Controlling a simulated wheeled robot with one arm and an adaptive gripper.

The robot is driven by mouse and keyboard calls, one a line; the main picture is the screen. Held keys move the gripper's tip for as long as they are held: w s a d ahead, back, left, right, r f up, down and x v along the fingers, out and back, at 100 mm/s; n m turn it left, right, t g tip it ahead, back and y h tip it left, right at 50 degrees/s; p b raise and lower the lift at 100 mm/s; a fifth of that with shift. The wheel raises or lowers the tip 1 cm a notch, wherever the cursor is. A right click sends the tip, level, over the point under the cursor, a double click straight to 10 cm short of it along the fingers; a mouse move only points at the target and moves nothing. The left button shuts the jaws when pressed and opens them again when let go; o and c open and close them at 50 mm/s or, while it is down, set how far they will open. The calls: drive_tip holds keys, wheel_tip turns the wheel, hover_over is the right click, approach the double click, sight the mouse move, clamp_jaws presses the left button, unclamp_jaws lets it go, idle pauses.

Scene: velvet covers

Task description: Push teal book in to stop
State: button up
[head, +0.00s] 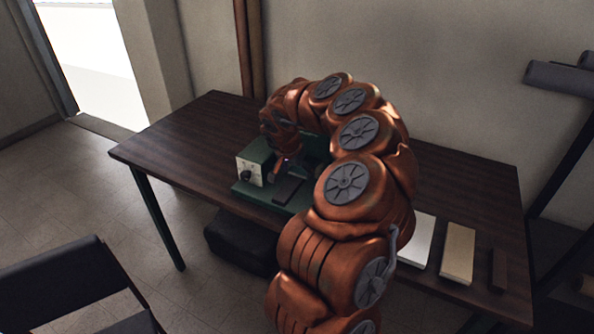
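A dark green machine (257,157) with a white front panel and a black knob stands on the table, left of its middle. Its green base plate (246,191) extends toward the front edge. A dark flat slab (289,189) lies on that base; I cannot tell whether it is the teal book. No clearly teal book shows, and my arm hides part of the machine. My gripper (285,163) is low at the machine, just above and behind the slab. Its fingers are small and mostly hidden, so neither their opening nor any contact can be made out.
The dark wooden table (180,130) is bare at its left. A white flat piece (419,240), a cream block (458,252) and a dark brown block (499,270) lie at the right front. A black chair (75,285) stands front left; a dark rack (560,150) is at right.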

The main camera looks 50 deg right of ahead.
drive_tip(key=c, duration=0.7)
drive_tip(key=o, duration=1.2)
drive_tip(key=shift+v, duration=6)
